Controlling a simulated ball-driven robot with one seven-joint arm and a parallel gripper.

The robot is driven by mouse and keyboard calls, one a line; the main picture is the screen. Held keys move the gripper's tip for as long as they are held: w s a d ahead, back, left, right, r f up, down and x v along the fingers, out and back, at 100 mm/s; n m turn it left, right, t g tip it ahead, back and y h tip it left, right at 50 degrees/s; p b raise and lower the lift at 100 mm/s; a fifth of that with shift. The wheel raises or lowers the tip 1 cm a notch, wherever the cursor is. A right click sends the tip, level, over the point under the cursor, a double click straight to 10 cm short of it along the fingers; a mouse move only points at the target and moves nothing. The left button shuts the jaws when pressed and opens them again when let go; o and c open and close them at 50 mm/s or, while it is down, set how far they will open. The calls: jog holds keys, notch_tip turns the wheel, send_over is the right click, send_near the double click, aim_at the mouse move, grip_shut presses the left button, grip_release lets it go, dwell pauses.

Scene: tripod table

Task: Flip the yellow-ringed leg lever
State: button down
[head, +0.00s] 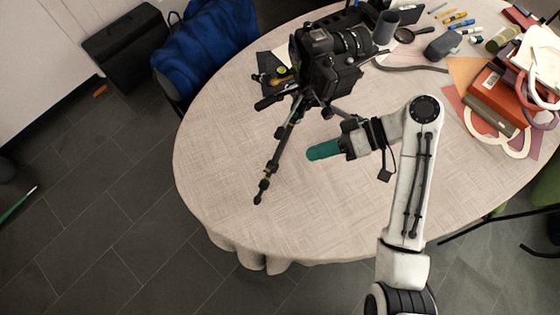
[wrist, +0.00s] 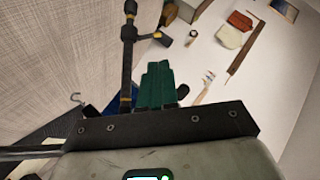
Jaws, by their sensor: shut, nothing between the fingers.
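A black tripod carrying a black camera (head: 330,58) stands on the table. One tripod leg (head: 272,168) reaches toward the lower left, with dark clamps along it and a small yellow band (head: 291,121) high up. My gripper (head: 312,153), with green fingers, is shut and empty, to the right of this leg with a gap between them in the head view. In the wrist view, the green fingers (wrist: 157,68) are together, and a dark leg (wrist: 127,60) stands just left of them. A lever itself is too small to make out clearly.
The round table (head: 225,150) has a pale cloth, bare at its left and front. Books and papers (head: 495,95) crowd its right side. A grey mouse-like object (head: 443,45), pens and a magnifier (head: 405,35) lie behind.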

aim_at(269, 169)
dwell(0.3)
jog(key=p+x, duration=0.1)
jog(key=x, duration=0.9)
jog(key=shift+p, duration=0.3)
